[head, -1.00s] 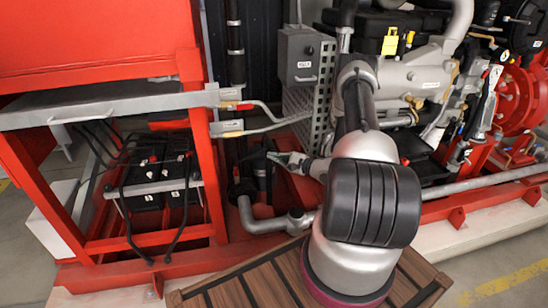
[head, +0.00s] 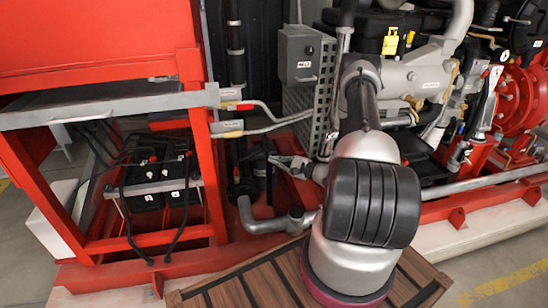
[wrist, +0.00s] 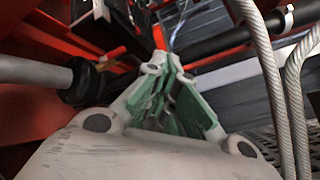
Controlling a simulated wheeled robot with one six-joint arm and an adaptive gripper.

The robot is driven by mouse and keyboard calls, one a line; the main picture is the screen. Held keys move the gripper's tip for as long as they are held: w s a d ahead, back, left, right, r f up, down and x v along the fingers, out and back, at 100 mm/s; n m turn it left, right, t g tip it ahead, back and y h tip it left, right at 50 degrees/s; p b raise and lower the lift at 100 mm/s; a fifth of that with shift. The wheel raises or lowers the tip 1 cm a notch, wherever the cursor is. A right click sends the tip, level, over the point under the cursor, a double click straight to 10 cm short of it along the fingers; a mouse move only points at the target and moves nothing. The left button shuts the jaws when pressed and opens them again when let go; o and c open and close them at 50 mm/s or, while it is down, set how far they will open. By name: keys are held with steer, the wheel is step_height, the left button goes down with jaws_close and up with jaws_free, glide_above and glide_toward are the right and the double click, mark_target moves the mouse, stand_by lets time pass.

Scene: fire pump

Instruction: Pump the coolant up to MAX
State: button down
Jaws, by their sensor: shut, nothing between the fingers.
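My gripper (head: 279,160) reaches left from my arm, low in the gap between the red frame and the engine. Its fingers are shut with nothing between them; their green pads also show in the wrist view (wrist: 166,78). In the head view the fingertips are close to a dark pump-like unit (head: 243,188) at the foot of a black vertical pipe; I cannot tell whether they touch it. I cannot make out a coolant level or a MAX mark. A grey rod with a black collar (wrist: 85,82) lies left of the fingers in the wrist view.
Two bent metal pipes (head: 275,124) run above my gripper. A grey pipe elbow (head: 293,220) lies below it. A grey box (head: 305,58) and perforated panel stand behind. Braided hoses (wrist: 265,75) pass close on the right in the wrist view. Black batteries (head: 160,178) sit inside the red frame.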

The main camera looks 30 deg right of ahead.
steer(key=shift+s+a, duration=0.25)
steer(key=shift+s, duration=0.55)
steer(key=shift+s+a, duration=0.2)
steer(key=shift+s, duration=0.6)
steer(key=shift+s+a, duration=0.25)
steer(key=shift+s, duration=0.55)
stand_by(0.3)
steer(key=s, duration=0.2)
steer(key=s+a, duration=0.1)
steer(key=shift+s, duration=0.35)
steer(key=shift+w, duration=0.1)
steer(key=w+d, duration=0.2)
steer(key=w, duration=0.6)
steer(key=shift+w+d, duration=0.15)
steer(key=shift+d, duration=0.05)
steer(key=shift+w, duration=0.1)
stand_by(1.2)
steer(key=shift+w+d, duration=0.1)
steer(key=shift+w, duration=0.2)
